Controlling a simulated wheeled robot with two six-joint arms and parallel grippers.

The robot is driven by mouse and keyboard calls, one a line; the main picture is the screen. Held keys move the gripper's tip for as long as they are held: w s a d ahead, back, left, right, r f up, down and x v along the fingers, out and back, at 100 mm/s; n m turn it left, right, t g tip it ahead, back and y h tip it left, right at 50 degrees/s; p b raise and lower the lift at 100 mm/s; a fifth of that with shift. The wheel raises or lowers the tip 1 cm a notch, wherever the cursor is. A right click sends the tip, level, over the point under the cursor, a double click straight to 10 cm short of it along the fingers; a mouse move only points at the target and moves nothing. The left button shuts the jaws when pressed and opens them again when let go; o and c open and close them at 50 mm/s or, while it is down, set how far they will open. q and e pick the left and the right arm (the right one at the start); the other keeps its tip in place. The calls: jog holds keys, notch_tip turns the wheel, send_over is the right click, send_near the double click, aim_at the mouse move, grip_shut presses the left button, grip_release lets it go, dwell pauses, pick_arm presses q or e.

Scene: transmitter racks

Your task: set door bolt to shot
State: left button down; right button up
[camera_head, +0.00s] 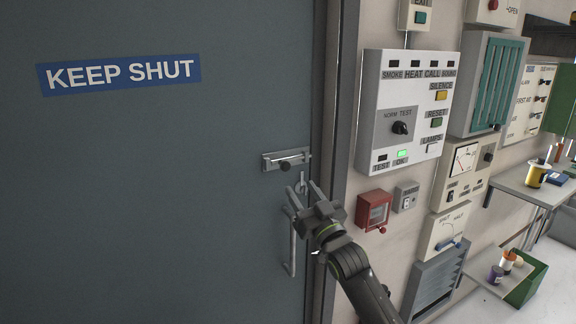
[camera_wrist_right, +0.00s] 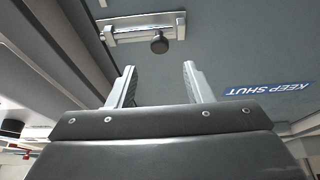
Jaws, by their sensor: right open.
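The door bolt (camera_head: 286,160) is a small metal slide bolt with a dark round knob (camera_head: 285,166), mounted on the grey door (camera_head: 150,200) near its right edge. My right gripper (camera_head: 304,192) is open and empty, just below the bolt and in front of the door. In the right wrist view the bolt (camera_wrist_right: 143,28) and its knob (camera_wrist_right: 159,44) lie beyond the open fingers (camera_wrist_right: 158,86), apart from them. My left gripper is in neither view.
A vertical door handle (camera_head: 292,240) is below the bolt, close to my right gripper. A door frame (camera_head: 342,110) stands to the right. The wall carries an alarm panel (camera_head: 405,105) and a red call box (camera_head: 374,211).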

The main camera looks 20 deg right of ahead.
aim_at(287, 168)
jog(key=x, duration=0.8)
jog(key=shift+w, duration=0.25)
grip_shut()
